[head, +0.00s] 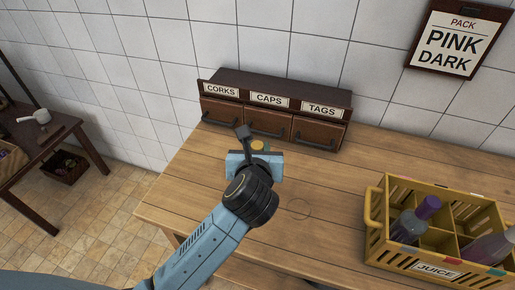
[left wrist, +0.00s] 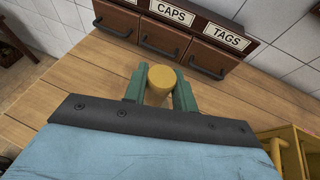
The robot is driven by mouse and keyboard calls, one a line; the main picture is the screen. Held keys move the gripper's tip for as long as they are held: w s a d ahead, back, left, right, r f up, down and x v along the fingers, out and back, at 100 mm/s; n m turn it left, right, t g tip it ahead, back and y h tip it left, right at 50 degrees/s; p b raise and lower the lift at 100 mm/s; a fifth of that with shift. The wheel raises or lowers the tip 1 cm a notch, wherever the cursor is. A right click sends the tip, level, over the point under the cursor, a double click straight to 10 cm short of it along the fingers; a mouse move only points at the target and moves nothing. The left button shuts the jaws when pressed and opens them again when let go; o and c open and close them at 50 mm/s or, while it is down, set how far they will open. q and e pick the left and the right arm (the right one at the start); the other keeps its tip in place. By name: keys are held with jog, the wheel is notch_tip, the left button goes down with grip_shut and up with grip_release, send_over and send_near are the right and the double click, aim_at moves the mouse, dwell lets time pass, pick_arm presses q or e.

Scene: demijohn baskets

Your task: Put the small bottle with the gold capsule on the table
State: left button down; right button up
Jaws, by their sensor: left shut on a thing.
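The small bottle's gold capsule (left wrist: 162,78) shows between the two green fingers of my left gripper (left wrist: 160,92) in the left wrist view. The fingers are shut on the bottle near its top. In the head view my left gripper (head: 258,150) is over the left part of the wooden table (head: 315,185), in front of the drawer unit, and a bit of the gold capsule (head: 260,145) shows beyond it. The bottle's body is hidden, so I cannot tell whether its base touches the table. My right gripper is not in view.
A drawer unit labelled CORKS, CAPS, TAGS (head: 270,102) stands against the tiled wall. A yellow crate labelled JUICE (head: 382,232) with purple-topped bottles is at the right. A sign (head: 457,42) reads PINK DARK. The table's middle is clear. A side table (head: 40,140) stands at far left.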

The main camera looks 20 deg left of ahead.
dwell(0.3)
pick_arm(q)
jog(key=c, duration=1.1)
grip_release()
jog(key=shift+f, duration=0.1)
jog(key=shift+s+r, duration=0.1)
jog(key=shift+r, duration=0.1)
jog(key=b+v, duration=0.1)
jog(key=v, duration=1.1)
jog(key=shift+f, duration=0.1)
